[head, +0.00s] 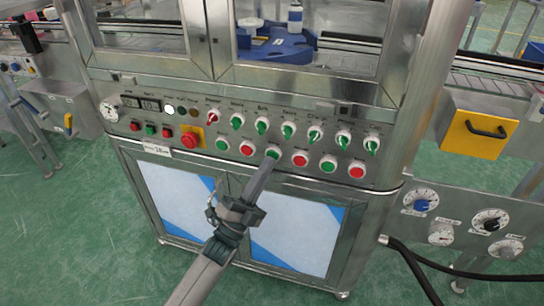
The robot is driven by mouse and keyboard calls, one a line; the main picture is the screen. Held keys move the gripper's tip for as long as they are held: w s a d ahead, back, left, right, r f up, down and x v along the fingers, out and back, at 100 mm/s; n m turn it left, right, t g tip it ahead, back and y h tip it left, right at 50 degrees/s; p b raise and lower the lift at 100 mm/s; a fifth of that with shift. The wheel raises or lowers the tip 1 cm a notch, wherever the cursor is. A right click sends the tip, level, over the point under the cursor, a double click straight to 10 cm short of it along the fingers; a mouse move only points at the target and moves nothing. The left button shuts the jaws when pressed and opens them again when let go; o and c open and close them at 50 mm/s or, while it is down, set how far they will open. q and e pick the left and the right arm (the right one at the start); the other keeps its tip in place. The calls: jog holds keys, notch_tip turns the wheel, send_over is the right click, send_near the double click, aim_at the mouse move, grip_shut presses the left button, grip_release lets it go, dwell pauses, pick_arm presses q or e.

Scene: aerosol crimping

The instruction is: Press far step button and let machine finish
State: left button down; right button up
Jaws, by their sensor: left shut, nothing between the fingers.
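The machine's steel control panel (190,118) runs across the middle of the head view. Its lower row has alternating green and red round buttons; their labels are too small to read, so I cannot tell which is the step button. My left gripper (267,164) is shut and empty, pointing up at the panel. Its tip overlaps the lower edge of the middle green button (273,152); I cannot tell whether it touches. A red button (300,160) sits to the right, and another green button (328,164) lies further right. My right gripper is not in view.
A row of green-handled switches (289,131) sits above the buttons. A large red knob on yellow (190,140) is at left. Behind the glass is a blue rotary plate (280,48) with a white can (295,18). Black hoses (420,262) run at lower right.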

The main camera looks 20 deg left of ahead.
pick_arm(q)
jog(key=shift+w, duration=0.4)
dwell(0.5)
jog(key=shift+s, duration=0.1)
dwell(0.3)
jog(key=shift+s, duration=0.7)
jog(key=shift+s+p, duration=0.15)
jog(key=shift+p, duration=0.15)
jog(key=s+p, duration=0.1)
jog(key=s, duration=0.3)
jog(key=shift+s+a, duration=0.1)
jog(key=shift+s, duration=0.3)
dwell(0.7)
